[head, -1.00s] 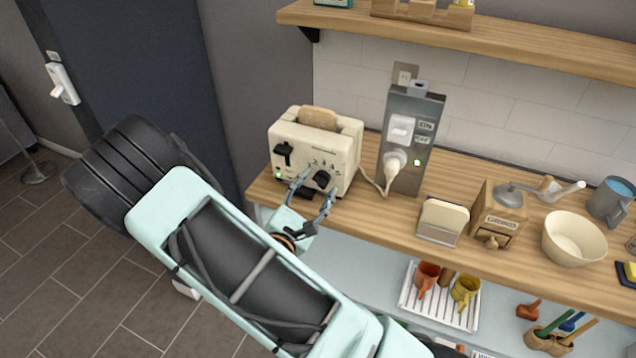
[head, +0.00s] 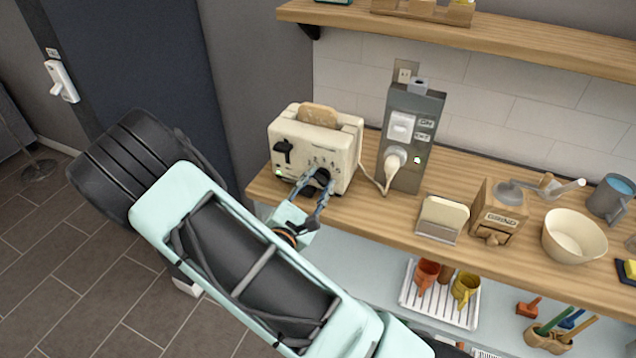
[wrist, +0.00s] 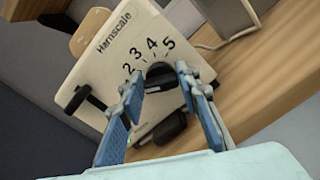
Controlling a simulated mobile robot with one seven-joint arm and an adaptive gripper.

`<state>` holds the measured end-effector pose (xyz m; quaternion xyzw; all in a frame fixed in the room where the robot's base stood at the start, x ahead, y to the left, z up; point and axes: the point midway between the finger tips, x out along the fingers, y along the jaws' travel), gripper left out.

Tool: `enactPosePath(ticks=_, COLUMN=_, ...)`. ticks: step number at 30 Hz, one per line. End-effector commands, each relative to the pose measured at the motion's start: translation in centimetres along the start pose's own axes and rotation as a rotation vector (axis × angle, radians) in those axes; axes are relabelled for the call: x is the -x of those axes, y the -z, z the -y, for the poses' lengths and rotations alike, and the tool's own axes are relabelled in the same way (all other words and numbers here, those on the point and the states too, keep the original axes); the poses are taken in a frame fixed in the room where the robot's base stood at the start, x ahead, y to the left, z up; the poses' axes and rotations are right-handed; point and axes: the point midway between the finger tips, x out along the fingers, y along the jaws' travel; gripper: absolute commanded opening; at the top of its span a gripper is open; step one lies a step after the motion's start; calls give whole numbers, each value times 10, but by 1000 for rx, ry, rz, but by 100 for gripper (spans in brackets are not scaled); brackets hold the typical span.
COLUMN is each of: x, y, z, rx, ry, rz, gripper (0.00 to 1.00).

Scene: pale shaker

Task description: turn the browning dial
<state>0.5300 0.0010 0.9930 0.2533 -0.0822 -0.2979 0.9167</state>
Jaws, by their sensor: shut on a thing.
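The cream toaster (head: 345,138) stands at the left end of the wooden counter with a slice of bread (head: 318,115) in its top. Its black browning dial (wrist: 163,78) is on the front, below printed numbers 2 to 5 in the wrist view. My gripper (head: 319,179) is at the toaster's front, shut on the dial, with one finger on each side of it. In the wrist view my gripper (wrist: 156,84) shows its blue finger pads on either side of the dial. The fingers hide the dial's edges, and its pointer cannot be made out. The black lever (head: 283,151) is left of the dial.
A grey socket post (head: 405,180) with a plugged-in cord stands right of the toaster. A napkin-like holder (head: 441,218), a wooden grinder (head: 496,216) and a cream bowl (head: 573,240) stand further right. A mug rack (head: 412,300) is below the counter.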

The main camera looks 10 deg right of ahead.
Motion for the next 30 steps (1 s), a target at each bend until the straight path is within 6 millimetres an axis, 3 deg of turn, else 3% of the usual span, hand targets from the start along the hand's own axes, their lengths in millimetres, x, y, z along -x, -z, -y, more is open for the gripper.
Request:
enactPosePath(ticks=11, x=0, y=4, z=4, rx=-205, ry=0, rz=1, gripper=6)
enactPosePath(ticks=30, x=0, y=9, z=9, rx=-806, ry=-1, rz=1, gripper=6)
